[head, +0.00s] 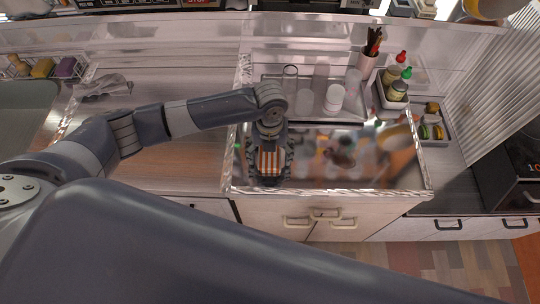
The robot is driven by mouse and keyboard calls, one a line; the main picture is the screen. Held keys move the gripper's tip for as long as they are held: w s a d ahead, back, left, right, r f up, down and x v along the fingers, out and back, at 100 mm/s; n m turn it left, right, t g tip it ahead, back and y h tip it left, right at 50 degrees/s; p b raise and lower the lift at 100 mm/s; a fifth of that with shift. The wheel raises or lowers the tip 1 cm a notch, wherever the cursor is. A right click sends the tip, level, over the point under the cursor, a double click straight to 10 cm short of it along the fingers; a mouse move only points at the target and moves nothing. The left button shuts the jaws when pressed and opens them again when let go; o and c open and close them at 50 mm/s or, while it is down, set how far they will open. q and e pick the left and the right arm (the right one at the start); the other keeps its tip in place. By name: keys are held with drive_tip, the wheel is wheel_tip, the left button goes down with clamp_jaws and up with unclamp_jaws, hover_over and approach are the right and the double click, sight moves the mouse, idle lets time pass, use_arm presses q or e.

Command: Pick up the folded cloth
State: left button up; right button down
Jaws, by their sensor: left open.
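The folded cloth (268,163) is orange and white striped. It lies at the left end of the shiny, reflective counter section, close to its front edge. My left gripper (269,178) points down over the cloth, with its open fingers on the left and right sides of it. The gripper body hides the cloth's far part. I cannot tell whether the fingers touch the cloth. My right gripper is not in view.
Behind the cloth stands a tray (312,108) with glasses and a white cup (334,97). Bottles (397,91) and a utensil holder (368,60) stand farther right. A crumpled grey cloth (104,86) lies at left. A raised clear rim edges the shiny section.

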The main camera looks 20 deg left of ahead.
sight(269, 156)
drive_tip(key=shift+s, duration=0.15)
use_arm(q)
drive_tip(key=c, duration=1.1)
drive_tip(key=shift+o, duration=0.2)
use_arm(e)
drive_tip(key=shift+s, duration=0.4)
use_arm(q)
drive_tip(key=shift+r, duration=0.1)
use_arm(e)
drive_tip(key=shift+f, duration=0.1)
